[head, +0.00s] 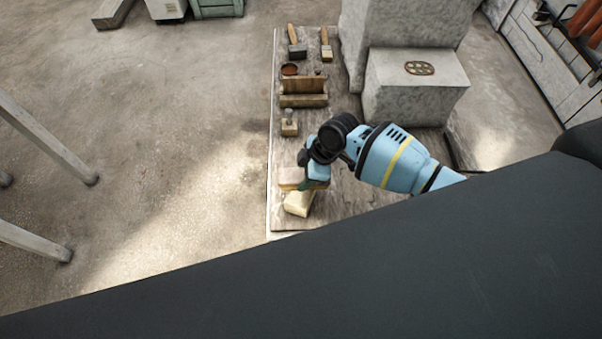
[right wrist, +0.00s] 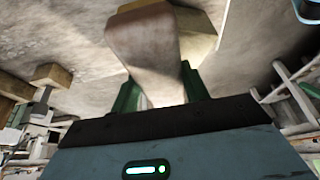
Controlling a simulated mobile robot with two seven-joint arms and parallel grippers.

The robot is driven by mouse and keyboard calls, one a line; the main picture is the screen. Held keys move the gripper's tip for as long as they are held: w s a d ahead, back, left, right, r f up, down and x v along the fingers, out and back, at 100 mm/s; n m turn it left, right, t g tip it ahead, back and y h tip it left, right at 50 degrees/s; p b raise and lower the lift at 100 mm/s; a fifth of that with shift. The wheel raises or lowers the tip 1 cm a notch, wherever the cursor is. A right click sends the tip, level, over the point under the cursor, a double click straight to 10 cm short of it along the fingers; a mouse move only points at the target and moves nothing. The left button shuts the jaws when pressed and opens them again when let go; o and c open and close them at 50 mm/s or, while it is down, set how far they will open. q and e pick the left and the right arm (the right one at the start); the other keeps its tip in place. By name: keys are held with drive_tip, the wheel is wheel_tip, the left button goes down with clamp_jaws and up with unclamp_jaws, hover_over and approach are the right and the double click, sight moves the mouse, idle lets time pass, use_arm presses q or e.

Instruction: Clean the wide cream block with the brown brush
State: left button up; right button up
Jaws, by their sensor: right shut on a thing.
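My right gripper (head: 312,183) is shut on the brown brush (head: 290,178), near the front left edge of the table. In the right wrist view, the brush (right wrist: 145,45) stands out between the two green fingers (right wrist: 160,88). The wide cream block (head: 298,204) lies on the table just below the brush in the head view. Part of a pale block (right wrist: 198,30) shows behind the brush in the right wrist view. I cannot tell whether the brush touches the block. My left gripper is not in view.
Two brushes (head: 296,42) (head: 326,44) lie at the table's far end. Nearer are a small bowl (head: 290,69), a wooden holder (head: 303,93) and a small wooden piece with a knob (head: 289,123). A grey stone block (head: 415,88) stands at the right. The table's left edge (head: 270,150) is close.

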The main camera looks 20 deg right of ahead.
sight(293, 174)
drive_tip(key=shift+s+d, duration=0.15)
drive_tip(key=shift+d, duration=0.4)
drive_tip(key=shift+a, duration=0.1)
drive_tip(key=shift+w+a, duration=0.15)
drive_tip(key=shift+a, duration=0.35)
drive_tip(key=shift+w+a, duration=0.15)
drive_tip(key=shift+a, duration=0.35)
drive_tip(key=shift+a, duration=0.1)
drive_tip(key=shift+w+a, duration=0.3)
drive_tip(key=shift+a, duration=0.65)
drive_tip(key=shift+d, duration=0.15)
